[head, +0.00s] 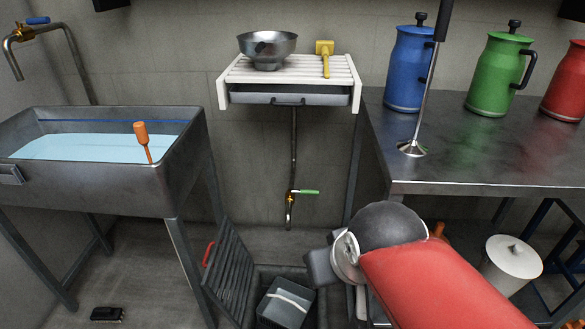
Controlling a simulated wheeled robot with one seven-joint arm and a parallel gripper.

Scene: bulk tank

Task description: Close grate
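The dark slatted grate (232,278) stands open and tilted up at the left side of a floor pit (268,272), low in the head view. A red handle (208,254) is on its upper left edge. A dark box with a pale band (285,303) is in the pit. My gripper (318,268) is at the end of my red arm, to the right of the grate and apart from it in the picture. It shows as a dark block, and its fingers cannot be made out.
A steel tank (95,190) with water stands on legs at left. A metal table (480,187) with blue, green and red jugs is at right. A white lidded bucket (510,265) stands below it. A small black object (107,314) lies on the floor at left.

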